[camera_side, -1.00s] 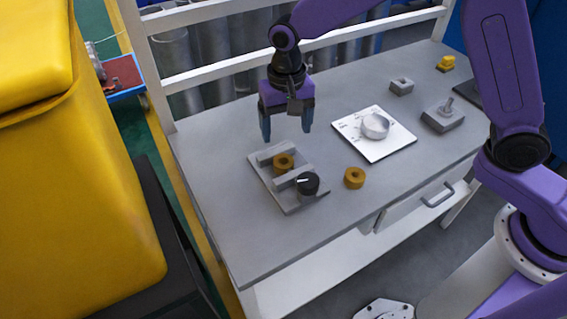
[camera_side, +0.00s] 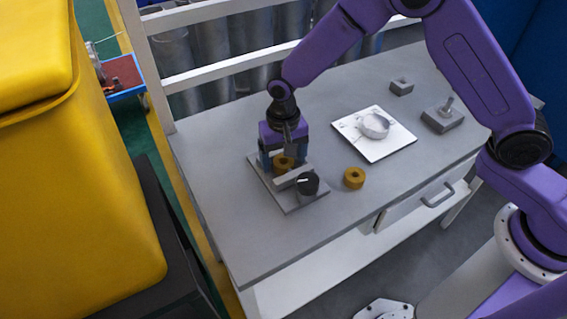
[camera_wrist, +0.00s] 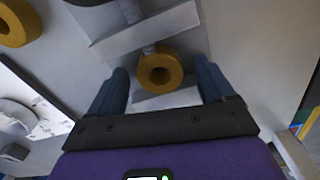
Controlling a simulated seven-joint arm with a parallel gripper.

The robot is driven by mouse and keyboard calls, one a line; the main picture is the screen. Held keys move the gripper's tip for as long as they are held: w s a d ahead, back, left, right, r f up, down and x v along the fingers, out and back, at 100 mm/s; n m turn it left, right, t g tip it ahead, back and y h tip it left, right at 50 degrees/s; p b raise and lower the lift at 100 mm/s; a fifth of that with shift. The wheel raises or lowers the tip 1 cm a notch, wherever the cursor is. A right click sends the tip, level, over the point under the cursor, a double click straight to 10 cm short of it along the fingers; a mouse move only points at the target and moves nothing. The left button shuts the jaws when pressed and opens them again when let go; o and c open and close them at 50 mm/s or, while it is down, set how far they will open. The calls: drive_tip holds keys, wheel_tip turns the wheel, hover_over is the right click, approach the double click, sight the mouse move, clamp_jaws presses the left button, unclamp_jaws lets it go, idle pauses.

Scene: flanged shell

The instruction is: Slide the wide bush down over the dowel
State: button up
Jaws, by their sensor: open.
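A mustard bush (camera_side: 283,163) sits in a grey slotted fixture (camera_side: 292,205) on the bench. It also shows in the wrist view (camera_wrist: 146,72), its hole facing the camera. A second mustard bush (camera_side: 354,178) lies on the bare bench to the right of the fixture. I cannot tell for sure which is the wide one. My gripper (camera_side: 285,158) is lowered over the fixture, pointing down, open. In the wrist view its fingers stand on either side of the first bush with gaps. A grey upright dowel (camera_side: 448,103) stands on a grey block (camera_side: 442,121) at the right.
A black round piece with a white mark (camera_side: 308,184) is at the fixture's front end. A white plate (camera_side: 388,151) with a silver round part (camera_side: 375,126) lies mid-bench. A small square grey piece (camera_side: 401,88) is behind it. Bare bench surrounds these.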

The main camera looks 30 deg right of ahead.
drive_tip(key=c, duration=1.4)
drive_tip(key=shift+o, duration=0.2)
drive_tip(key=shift+r, duration=0.1)
